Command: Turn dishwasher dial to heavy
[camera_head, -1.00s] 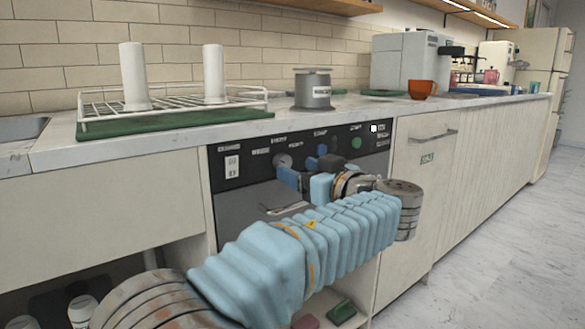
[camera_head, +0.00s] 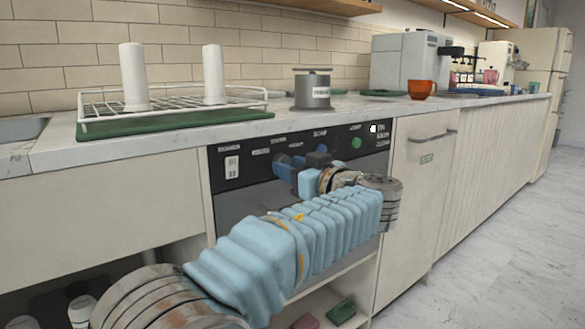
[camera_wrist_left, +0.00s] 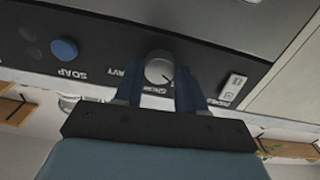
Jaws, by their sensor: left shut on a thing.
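The dishwasher's black control panel (camera_head: 232,150) is under the counter. In the left wrist view, which is upside down, the round silver dial (camera_wrist_left: 158,69) sits on the panel with a dark pointer mark. A label ending in "AVY" is beside it. My left gripper (camera_head: 283,164) is at the panel, with its blue fingers on either side of the dial. In the left wrist view the gripper (camera_wrist_left: 160,84) is shut on the dial. In the head view the fingers hide the dial. My right gripper is not in view.
A blue knob (camera_wrist_left: 64,49) labelled "SOAP" is beside the dial. A green button (camera_head: 356,143) and a white switch (camera_head: 232,167) are also on the panel. Above, the counter holds a dish rack (camera_head: 175,104), a metal canister (camera_head: 312,90) and an orange cup (camera_head: 421,89).

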